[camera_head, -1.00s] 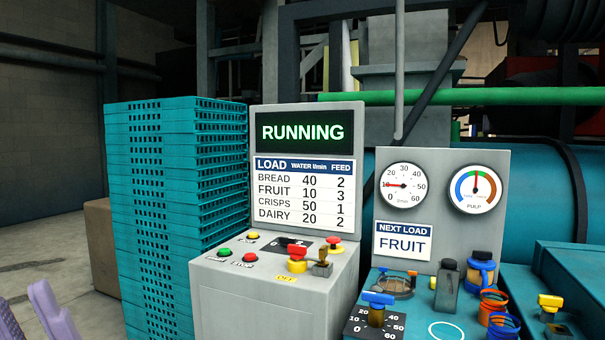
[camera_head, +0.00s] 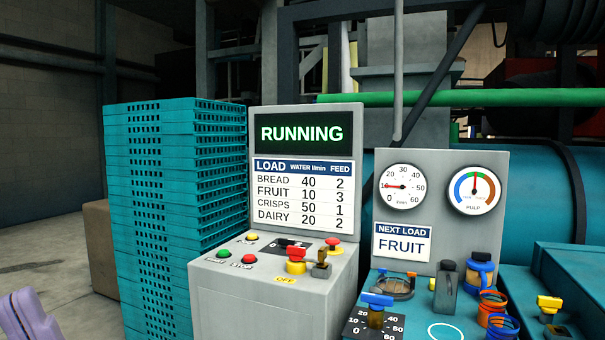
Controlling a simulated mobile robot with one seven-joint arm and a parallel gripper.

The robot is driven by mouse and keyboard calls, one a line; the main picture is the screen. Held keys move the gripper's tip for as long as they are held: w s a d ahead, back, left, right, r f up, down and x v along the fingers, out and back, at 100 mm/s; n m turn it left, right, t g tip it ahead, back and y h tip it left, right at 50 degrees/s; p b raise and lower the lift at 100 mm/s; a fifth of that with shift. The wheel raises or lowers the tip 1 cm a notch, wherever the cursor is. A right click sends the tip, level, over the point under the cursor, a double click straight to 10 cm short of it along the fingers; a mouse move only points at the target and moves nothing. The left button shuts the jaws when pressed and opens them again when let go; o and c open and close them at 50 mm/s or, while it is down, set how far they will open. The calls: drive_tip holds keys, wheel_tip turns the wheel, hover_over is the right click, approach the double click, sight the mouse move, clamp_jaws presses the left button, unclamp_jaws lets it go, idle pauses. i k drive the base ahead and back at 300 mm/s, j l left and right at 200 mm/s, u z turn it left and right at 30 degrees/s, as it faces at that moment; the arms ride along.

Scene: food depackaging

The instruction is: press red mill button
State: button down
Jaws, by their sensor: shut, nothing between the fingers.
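The grey mill control panel (camera_head: 262,301) stands in the middle, with a screen reading RUNNING (camera_head: 301,133). A small red button (camera_head: 248,257) sits on its sloping top, to the right of a green button (camera_head: 223,253). A red mushroom button (camera_head: 333,242) is at the panel's back right. A red-topped yellow knob (camera_head: 296,264) sits near the front, beside a dark lever switch (camera_head: 321,265). My gripper (camera_head: 25,312) shows as lilac fingers at the lower left. It is shut and empty, apart from the panel and well left of every button.
A tall stack of teal crates (camera_head: 155,210) stands between my gripper and the panel. A brown box (camera_head: 100,248) is behind it. Open floor lies at the left.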

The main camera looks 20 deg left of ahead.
sight(248, 258)
drive_tip(key=i+j, duration=0.65)
drive_tip(key=j, duration=0.15)
drive_tip(key=i+j, duration=0.6)
drive_tip(key=j, duration=0.15)
drive_tip(key=j+u, duration=0.05)
